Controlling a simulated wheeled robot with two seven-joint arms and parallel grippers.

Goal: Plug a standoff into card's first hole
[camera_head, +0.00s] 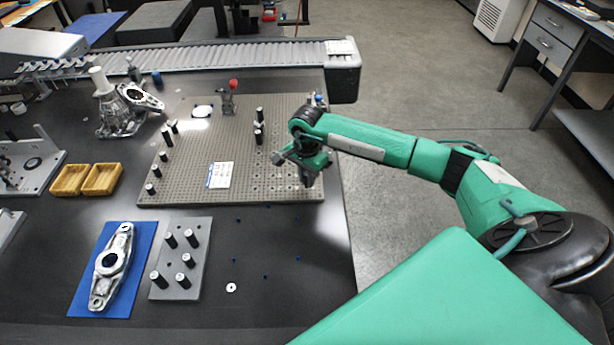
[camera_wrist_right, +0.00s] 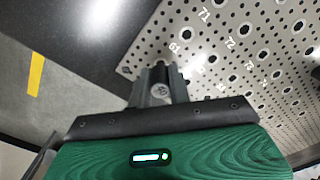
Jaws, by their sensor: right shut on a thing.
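The card (camera_head: 220,175), white with a blue left edge and small print, lies on the grey perforated plate (camera_head: 215,133). Black standoffs with pale tops stand on that plate, some at its left (camera_head: 167,139) and some right of its middle (camera_head: 259,126). My right gripper (camera_head: 306,180) is over the plate's right front part. The plate (camera_wrist_right: 225,50) there has numbered holes beyond the fingers. I cannot tell whether the standoff touches the plate. My left gripper is out of view.
A smaller grey block (camera_head: 198,275) with several standoffs and a blue mat (camera_head: 83,285) under a metal part (camera_head: 113,262) lie in front. Yellow bins (camera_head: 101,179) stand left. A red-topped fixture (camera_head: 229,100) stands near the plate's back. The right table edge is close to my gripper.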

